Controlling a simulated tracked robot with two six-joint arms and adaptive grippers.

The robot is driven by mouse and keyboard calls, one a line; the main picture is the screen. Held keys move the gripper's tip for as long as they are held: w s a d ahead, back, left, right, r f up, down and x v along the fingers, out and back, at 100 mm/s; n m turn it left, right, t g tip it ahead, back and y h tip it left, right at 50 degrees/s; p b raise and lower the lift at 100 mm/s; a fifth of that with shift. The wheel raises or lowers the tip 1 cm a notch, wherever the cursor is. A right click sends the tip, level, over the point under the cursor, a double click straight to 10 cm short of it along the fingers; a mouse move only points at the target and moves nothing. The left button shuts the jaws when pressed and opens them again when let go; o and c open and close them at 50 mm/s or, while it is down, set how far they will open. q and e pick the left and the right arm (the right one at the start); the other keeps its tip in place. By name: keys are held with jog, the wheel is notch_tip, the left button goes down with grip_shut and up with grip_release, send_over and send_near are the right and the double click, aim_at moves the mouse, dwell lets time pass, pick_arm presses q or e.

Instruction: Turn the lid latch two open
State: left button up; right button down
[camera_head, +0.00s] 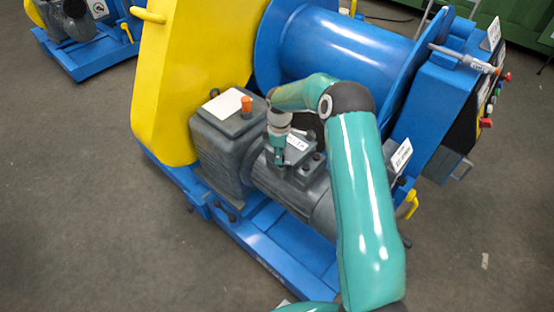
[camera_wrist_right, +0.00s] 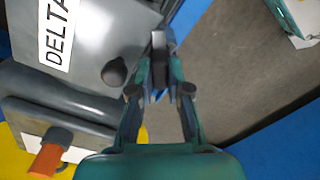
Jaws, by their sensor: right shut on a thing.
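The grey motor (camera_head: 300,195) carries a small terminal box with a grey lid (camera_head: 305,155). In the right wrist view the lid (camera_wrist_right: 95,35) bears a white label reading "DELTA". A dark round knob (camera_wrist_right: 115,72) sits at the lid's corner. My right gripper (camera_head: 281,163) reaches down at the box's near-left side. In the right wrist view its fingers (camera_wrist_right: 159,70) are shut on a narrow dark grey piece (camera_wrist_right: 158,42) at the lid's edge, which looks like a lid latch. The fingers partly hide it, so its exact turn is unclear. My left gripper is not in view.
A grey gearbox (camera_head: 228,120) with an orange cap (camera_head: 247,104) stands close left of the gripper. The yellow guard (camera_head: 195,60) and blue drum (camera_head: 335,45) rise behind. A blue control box (camera_head: 440,100) is at right. The grey floor (camera_head: 80,190) is clear.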

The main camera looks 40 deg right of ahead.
jog(key=m, duration=0.2)
jog(key=m+b, duration=0.1)
jog(key=shift+s+d+m, duration=0.15)
jog(key=shift+d+m, duration=0.15)
jog(key=shift+m, duration=0.1)
jog(key=shift+m+b, duration=0.3)
jog(key=shift+m, duration=1.1)
jog(key=shift+f, duration=0.1)
jog(key=c, duration=1.1)
grip_release()
jog(key=shift+a, duration=0.1)
